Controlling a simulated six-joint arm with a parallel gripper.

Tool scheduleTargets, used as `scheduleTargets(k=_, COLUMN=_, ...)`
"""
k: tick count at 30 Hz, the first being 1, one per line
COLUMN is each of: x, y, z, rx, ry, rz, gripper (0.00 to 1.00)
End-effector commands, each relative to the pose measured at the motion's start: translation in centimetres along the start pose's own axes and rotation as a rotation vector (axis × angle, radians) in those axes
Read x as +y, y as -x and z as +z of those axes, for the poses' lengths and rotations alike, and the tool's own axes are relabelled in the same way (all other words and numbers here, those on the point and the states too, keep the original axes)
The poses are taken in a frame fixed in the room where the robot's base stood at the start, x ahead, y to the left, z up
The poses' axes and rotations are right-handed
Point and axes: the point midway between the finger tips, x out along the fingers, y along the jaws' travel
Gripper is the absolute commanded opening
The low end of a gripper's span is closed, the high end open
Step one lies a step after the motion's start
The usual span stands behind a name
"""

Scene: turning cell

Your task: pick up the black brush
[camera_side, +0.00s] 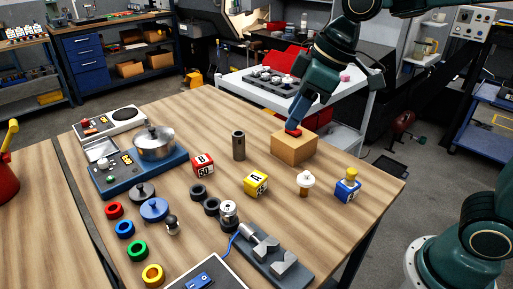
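I cannot clearly make out a black brush in the side view. A small dark-topped piece with a pale base (172,225) stands on the wooden table, but I cannot tell whether it is a brush. My gripper (297,122) points down over a wooden block (293,150) at the back right of the table. A small red piece (293,132) shows at its tip, on or just above the block's top. The fingers are too small and overlapped to tell whether they are open, shut or touching the red piece.
Left of the block stand a dark cylinder (238,145), a red-and-white cube (203,165) and a yellow cube (256,184). A pot (155,143) sits on a blue unit (125,179). Colored rings (137,250) line the left. A grey fixture (275,261) lies in front.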

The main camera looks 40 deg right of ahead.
Motion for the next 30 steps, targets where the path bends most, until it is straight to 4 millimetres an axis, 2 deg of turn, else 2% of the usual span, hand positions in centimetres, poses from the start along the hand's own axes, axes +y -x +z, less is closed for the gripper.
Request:
scheduleTargets(k=6, x=-0.7, y=-3.8, z=-4.6, rx=-0.011, ry=0.152, rz=-0.071, gripper=0.36)
scheduleTargets(k=15, x=-2.6, y=-9.9, z=-9.8, rx=-0.014, ry=0.356, rz=-0.169, gripper=0.36)
scheduleTargets(k=24, x=-5.5, y=-16.6, z=-13.5, rx=-0.006, ry=0.543, rz=-0.264, gripper=0.36)
scheduleTargets(k=30, x=-6.8, y=-19.1, z=-14.4, rx=-0.001, ry=0.61, rz=-0.3, gripper=0.36)
